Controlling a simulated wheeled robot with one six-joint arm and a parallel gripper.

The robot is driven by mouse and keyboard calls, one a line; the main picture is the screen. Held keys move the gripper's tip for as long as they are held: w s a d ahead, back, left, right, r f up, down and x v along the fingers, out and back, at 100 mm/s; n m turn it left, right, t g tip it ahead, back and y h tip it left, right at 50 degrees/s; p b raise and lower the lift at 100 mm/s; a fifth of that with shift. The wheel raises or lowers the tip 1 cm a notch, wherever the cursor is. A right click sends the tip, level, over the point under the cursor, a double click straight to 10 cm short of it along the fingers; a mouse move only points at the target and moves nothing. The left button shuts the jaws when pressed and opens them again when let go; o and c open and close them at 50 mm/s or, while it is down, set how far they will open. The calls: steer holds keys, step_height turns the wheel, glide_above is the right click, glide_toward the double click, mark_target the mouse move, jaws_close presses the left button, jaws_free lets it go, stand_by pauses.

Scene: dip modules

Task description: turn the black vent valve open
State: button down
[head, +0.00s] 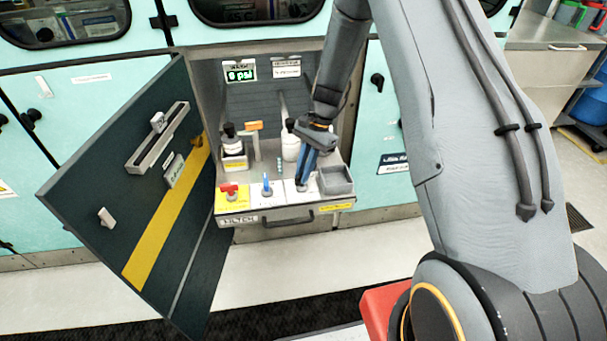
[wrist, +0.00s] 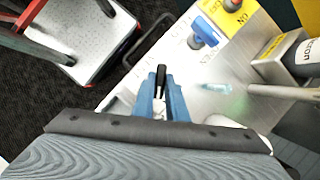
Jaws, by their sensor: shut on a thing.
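The black vent valve (wrist: 161,77) shows in the wrist view as a narrow black handle between the two blue fingers of my gripper (wrist: 161,90). My gripper is shut on it. In the head view my gripper (head: 302,183) points down at the right part of the pull-out tray (head: 240,222), and its fingers mostly hide the valve there. I cannot tell from these views how far the handle is turned.
A blue valve (head: 267,188) and a red valve (head: 230,189) stand to the left on the tray. A grey open box (head: 336,180) is close on the right. Bottles (head: 233,155) stand behind. An open dark door (head: 130,195) is at left.

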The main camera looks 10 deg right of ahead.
steer(key=n+b, duration=0.1)
steer(key=n, duration=0.2)
steer(key=n+g+h+b, duration=0.1)
steer(key=n, duration=0.1)
steer(key=shift+w+a+n, duration=0.2)
steer(key=shift+n, duration=0.2)
steer(key=n+g+h+b, duration=0.1)
steer(key=n+h, duration=0.1)
steer(key=n, duration=0.2)
steer(key=shift+a+n, duration=0.15)
steer(key=shift+n, duration=0.25)
steer(key=shift+n+h, duration=0.3)
steer(key=c, duration=1.8)
jaws_free()
steer(key=shift+o, duration=0.2)
steer(key=shift+r+b, duration=0.15)
steer(key=shift+b, duration=0.15)
